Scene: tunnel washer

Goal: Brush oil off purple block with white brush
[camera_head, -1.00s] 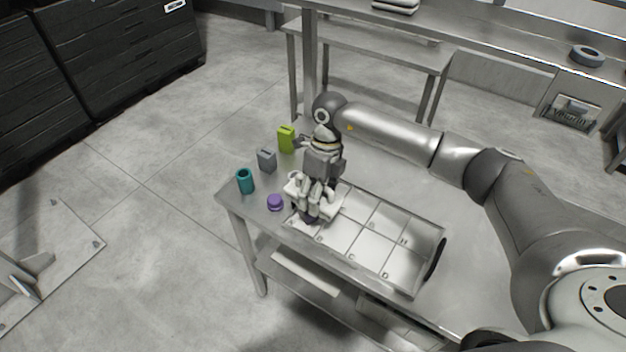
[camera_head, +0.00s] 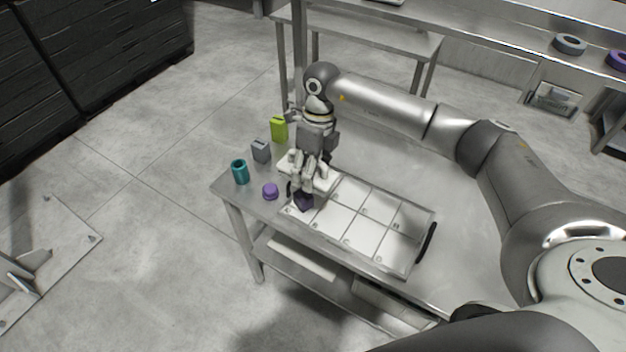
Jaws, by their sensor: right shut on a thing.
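My right gripper (camera_head: 302,190) points down over the left end of the tray on the table. Its fingers are shut on a dark purple block (camera_head: 304,202), which shows just below the fingertips. Whether the block touches the tray is unclear. A white piece (camera_head: 323,180), perhaps the white brush, lies right behind the fingers and is partly hidden by them; its shape is hard to make out. Oil on the block cannot be made out. My left gripper is not in view.
The metal tray (camera_head: 376,262) has several light compartments and black end handles. Left of it stand a purple round piece (camera_head: 270,191), a teal cup (camera_head: 240,172), a grey block (camera_head: 261,151) and a lime-green container (camera_head: 279,129). A shelf (camera_head: 500,50) holds rings at the back.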

